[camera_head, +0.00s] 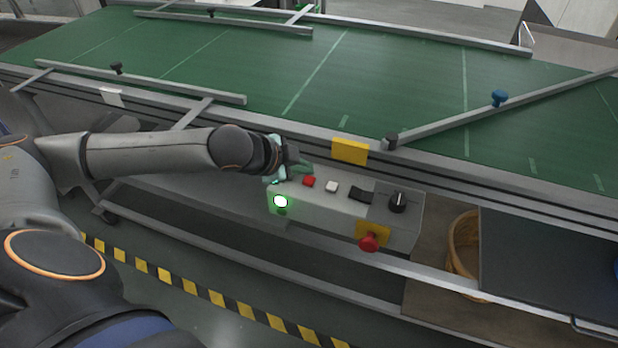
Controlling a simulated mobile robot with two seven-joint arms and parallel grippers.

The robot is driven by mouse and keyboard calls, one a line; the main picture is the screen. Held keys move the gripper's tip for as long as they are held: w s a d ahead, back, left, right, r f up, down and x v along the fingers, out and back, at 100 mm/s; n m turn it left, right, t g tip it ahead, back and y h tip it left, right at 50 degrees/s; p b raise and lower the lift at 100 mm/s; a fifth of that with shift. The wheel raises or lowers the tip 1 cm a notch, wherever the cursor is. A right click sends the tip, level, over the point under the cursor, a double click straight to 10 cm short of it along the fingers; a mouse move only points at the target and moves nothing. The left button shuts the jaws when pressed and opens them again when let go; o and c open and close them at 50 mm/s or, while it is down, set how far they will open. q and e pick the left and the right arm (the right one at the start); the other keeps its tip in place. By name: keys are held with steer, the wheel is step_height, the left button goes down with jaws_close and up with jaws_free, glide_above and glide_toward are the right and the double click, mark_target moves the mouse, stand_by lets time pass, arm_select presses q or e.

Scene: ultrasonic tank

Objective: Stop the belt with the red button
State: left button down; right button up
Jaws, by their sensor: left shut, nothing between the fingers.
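A grey control box (330,206) is fixed to the front side of the conveyor. On its top are a small square red button (309,181), a white button (331,187), a black switch (361,194) and a black knob (398,201). A red mushroom-shaped button (370,242) sticks out of a yellow plate (378,229) on its front. A green lamp (281,201) glows on the front left. My left gripper (294,167) is shut and empty over the box's left end, just left of the small red button. Whether it touches the box is unclear. My right gripper is not in view.
The green belt (390,75) lies behind the box, with metal guide rails above it. A yellow plate (350,151) is on the frame just behind the box. A wicker basket (463,255) and a dark panel (550,260) are at right.

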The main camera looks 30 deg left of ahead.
mark_target(304, 181)
arm_select(q)
steer(key=shift+f, duration=0.2)
stand_by(0.3)
steer(key=shift+f, duration=0.25)
steer(key=shift+f, duration=0.5)
stand_by(0.8)
steer(key=shift+r, duration=0.1)
steer(key=shift+r+p, duration=0.8)
steer(key=shift+p, duration=0.25)
step_height(304, 181, up, 5)
steer(key=p, duration=0.6)
steer(key=shift+r, duration=0.1)
